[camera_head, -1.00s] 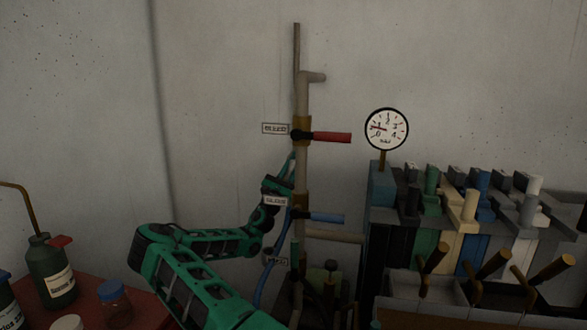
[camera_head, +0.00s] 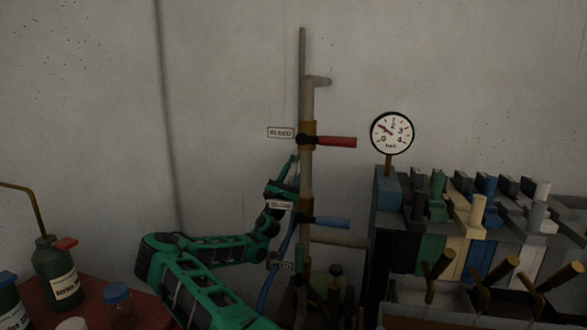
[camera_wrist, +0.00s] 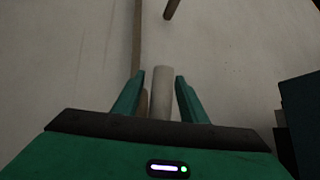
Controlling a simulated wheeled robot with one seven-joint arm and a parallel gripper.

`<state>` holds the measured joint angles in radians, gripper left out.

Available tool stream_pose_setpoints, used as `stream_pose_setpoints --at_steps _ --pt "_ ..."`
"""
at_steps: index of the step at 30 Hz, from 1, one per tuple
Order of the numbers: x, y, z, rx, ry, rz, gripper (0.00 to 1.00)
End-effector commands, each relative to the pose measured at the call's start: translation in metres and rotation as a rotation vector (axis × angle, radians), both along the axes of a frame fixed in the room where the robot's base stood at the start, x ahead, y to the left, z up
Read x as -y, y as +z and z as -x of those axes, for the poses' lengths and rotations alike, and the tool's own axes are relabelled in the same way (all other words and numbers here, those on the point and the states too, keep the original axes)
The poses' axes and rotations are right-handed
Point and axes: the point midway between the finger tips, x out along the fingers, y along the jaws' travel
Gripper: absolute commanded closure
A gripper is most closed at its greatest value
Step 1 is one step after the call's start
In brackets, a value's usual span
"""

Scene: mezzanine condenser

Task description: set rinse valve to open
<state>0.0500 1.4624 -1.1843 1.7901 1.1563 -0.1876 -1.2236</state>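A vertical pipe (camera_head: 306,185) on the wall carries a red lever (camera_head: 337,142) at its upper fitting and a blue lever (camera_head: 331,223) lower down; both point right, roughly level. Small labels sit left of them; I cannot clearly read which one says rinse. A third label (camera_head: 285,266) is partly hidden lower down. My gripper (camera_head: 290,165) is just left of the pipe, between the red and blue lever heights. In the wrist view my gripper (camera_wrist: 159,80) has its green fingers apart, with a pale cylinder (camera_wrist: 162,92) showing between them; contact is unclear.
A round gauge (camera_head: 392,133) stands right of the pipe, above a row of coloured blocks with upright handles (camera_head: 478,215). A grey bin (camera_head: 410,291) with brown handles is at lower right. Bottles (camera_head: 57,277) stand on a red surface at lower left. The upper wall is bare.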

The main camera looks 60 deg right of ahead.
Motion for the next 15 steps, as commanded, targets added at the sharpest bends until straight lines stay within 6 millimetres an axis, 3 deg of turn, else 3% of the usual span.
stream_pose_setpoints --at_steps 8,15 --pt "-0.001 0.007 0.000 0.001 -0.001 0.003 0.61" --pt "-0.005 0.047 -0.002 0.003 0.003 0.005 0.61"
